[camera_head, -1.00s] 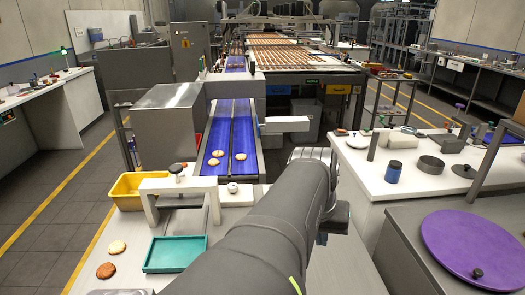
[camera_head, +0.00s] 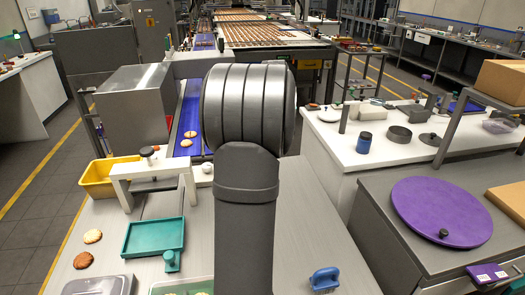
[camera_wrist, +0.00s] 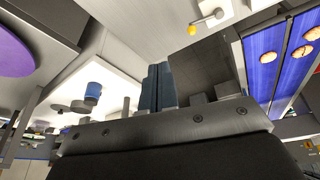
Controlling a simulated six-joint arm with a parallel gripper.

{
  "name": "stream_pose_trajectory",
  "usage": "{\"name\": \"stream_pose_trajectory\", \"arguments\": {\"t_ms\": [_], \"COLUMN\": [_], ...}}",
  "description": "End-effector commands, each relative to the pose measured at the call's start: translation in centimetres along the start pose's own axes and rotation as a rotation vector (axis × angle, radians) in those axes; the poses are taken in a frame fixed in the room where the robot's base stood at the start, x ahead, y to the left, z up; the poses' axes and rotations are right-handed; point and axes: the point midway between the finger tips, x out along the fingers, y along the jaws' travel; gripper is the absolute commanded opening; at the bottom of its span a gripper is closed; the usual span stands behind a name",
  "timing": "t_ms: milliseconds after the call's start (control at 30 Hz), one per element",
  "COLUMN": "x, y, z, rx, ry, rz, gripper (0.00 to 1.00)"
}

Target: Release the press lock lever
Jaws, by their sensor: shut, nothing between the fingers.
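A small grey lever (camera_wrist: 208,21) with a yellow end knob shows at the top of the wrist view, on a pale surface. It looks like the lock lever, but I cannot tell for certain, nor whether it is locked. It does not show in the head view, where my arm blocks the middle. My gripper (camera_wrist: 159,72) shows in the wrist view with its dark blue-grey fingers together and empty. In that picture the lever is above and right of the fingertips, apart from them. A white bridge-shaped stand (camera_head: 155,170) with a dark-topped knob is left of my arm in the head view.
A teal tray (camera_head: 137,250), yellow bin (camera_head: 95,182) and blue-handled brush (camera_head: 324,280) are on the near bench. The blue conveyor (camera_head: 187,118) carries biscuits behind. A purple disc (camera_head: 410,205) and blue jar (camera_head: 364,143) are on the right. The bench right of my arm is mostly clear.

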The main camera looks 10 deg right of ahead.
Motion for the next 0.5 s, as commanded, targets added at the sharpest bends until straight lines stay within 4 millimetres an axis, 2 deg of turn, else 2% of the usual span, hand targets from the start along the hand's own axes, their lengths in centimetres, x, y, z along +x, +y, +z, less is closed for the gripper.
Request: {"name": "stream_pose_trajectory", "arguments": {"t_ms": [33,200,333,500], "x": [1.1,4.3,6.6,8.5], "y": [-0.7,-3.0,-4.5,-6.0], "z": [-1.3,-4.9,-7.0,-8.7], "rx": [-0.002,-0.004,-0.003,-0.004], "ry": [0.001,0.008,0.014,0.021], "rz": [-0.005,-0.025,-0.038,-0.049], "gripper": [0.00,0.00,0.00,0.00]}}
